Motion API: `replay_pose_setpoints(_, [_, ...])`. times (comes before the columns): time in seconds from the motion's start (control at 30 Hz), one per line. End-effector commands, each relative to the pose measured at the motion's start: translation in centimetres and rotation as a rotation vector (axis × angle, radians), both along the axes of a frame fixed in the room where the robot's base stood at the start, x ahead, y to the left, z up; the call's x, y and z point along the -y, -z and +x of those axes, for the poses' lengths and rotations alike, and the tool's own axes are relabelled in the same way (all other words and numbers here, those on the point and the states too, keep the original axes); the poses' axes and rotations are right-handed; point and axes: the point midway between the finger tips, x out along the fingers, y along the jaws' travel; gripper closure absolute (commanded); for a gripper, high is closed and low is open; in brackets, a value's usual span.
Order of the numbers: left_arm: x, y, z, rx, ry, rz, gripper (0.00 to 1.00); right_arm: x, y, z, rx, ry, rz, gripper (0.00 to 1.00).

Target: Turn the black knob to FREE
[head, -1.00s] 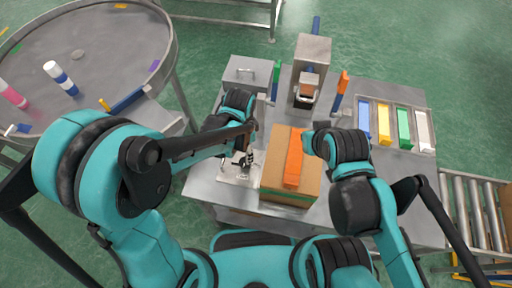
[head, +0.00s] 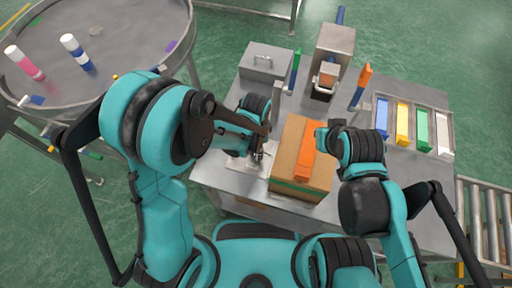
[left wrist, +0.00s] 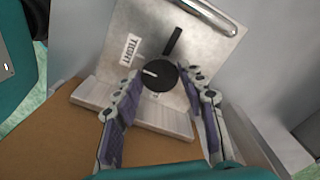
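The black knob (left wrist: 158,76) sits on a tilted metal panel (left wrist: 135,45) in the left wrist view. A white line on the knob points left, towards a white label (left wrist: 131,50) whose dark letters are hard to read. My left gripper (left wrist: 170,86) is open, its fingers on either side of the knob's near side; I cannot tell whether they touch it. In the head view my left gripper (head: 262,148) is over the panel area and hides the knob. My right gripper (head: 321,138) is beside a cardboard box (head: 285,160); its fingers are unclear.
An orange strip (head: 308,150) lies on the box, right of the left gripper. A metal press (head: 333,60) and a lidded metal box (head: 265,62) stand behind. A tray of coloured strips (head: 445,125) is at right. A round table (head: 90,95) with bottles is at left.

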Motion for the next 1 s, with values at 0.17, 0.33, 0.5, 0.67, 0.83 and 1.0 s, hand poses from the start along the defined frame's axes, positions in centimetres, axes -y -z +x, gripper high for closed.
replay_pose_setpoints(0.17, [0.0,0.0,0.0,0.000,0.000,0.000,0.92,0.0,0.0,0.0,0.000,0.000,0.000,1.00])
replay_pose_setpoints(0.33, [0.0,0.0,0.0,0.000,-0.008,0.000,0.92,0.0,0.1,0.0,0.000,0.000,0.000,1.00])
replay_pose_setpoints(0.5, [0.0,0.1,0.0,0.000,-0.055,0.000,0.92,0.0,0.3,0.0,0.000,0.000,0.000,1.00])
replay_pose_setpoints(0.67, [0.0,0.1,0.0,0.000,-0.146,0.000,0.92,0.0,0.7,0.0,0.000,0.000,0.000,1.00])
replay_pose_setpoints(0.83, [0.0,0.1,0.0,0.000,-0.289,0.000,0.92,0.0,1.2,0.0,0.000,0.000,0.000,1.00])
replay_pose_setpoints(1.0, [0.0,0.1,0.0,0.000,-0.450,0.000,0.92,0.0,1.7,0.0,0.000,0.000,0.000,1.00])
